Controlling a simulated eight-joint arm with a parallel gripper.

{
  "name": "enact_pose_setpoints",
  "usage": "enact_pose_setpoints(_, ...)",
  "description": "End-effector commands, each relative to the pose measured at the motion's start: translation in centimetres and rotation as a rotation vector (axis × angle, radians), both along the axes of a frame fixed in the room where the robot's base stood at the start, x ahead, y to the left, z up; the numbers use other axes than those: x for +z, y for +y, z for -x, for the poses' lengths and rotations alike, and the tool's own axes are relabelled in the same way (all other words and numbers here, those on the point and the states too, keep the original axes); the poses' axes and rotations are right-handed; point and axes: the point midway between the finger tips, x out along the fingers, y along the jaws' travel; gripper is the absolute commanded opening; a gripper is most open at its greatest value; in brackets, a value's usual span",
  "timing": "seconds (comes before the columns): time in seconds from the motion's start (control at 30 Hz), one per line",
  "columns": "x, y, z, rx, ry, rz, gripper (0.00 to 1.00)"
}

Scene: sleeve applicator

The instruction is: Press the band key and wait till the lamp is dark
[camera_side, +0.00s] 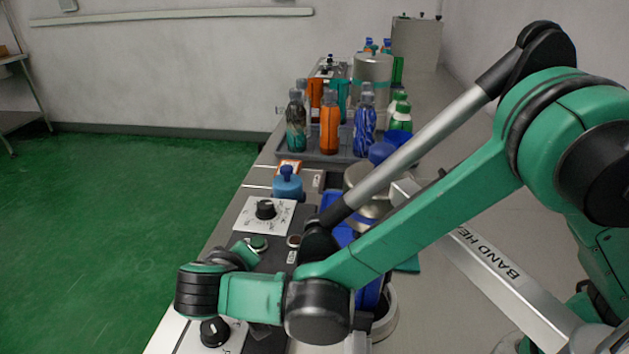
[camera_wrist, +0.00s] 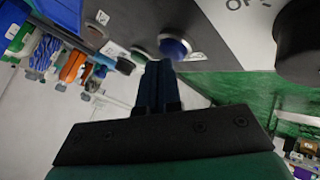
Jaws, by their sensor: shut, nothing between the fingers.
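A green key (camera_side: 258,243) sits on the dark control panel (camera_side: 272,258) in the side view. A small round dark-red lamp (camera_side: 294,241) is to its right and shows no clear glow. In the wrist view a blue round key (camera_wrist: 174,44) in a metal ring lies just beyond my fingertips, and the green key (camera_wrist: 125,66) is farther left. I cannot read which key is the band key. My gripper (camera_wrist: 158,67) is shut and empty, its tips close to the blue key; contact cannot be told. In the side view my arm hides the blue key and most of the gripper.
Black dials stand on white plates beyond the green key (camera_side: 266,209) and at the front (camera_side: 214,331). A blue-capped bottle (camera_side: 287,184) stands past the far dial. A grey tray (camera_side: 318,158) holds several bottles. A silver "BAND HE..." bar (camera_side: 500,266) lies right.

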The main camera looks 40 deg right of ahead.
Motion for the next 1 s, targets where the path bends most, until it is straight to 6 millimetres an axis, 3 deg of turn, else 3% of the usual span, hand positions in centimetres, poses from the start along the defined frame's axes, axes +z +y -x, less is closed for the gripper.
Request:
enact_pose_setpoints(0.7,-0.5,0.0,0.0,0.000,0.000,0.000,0.00)
enact_pose_setpoints(1.0,0.7,0.0,0.0,0.000,0.000,0.000,0.00)
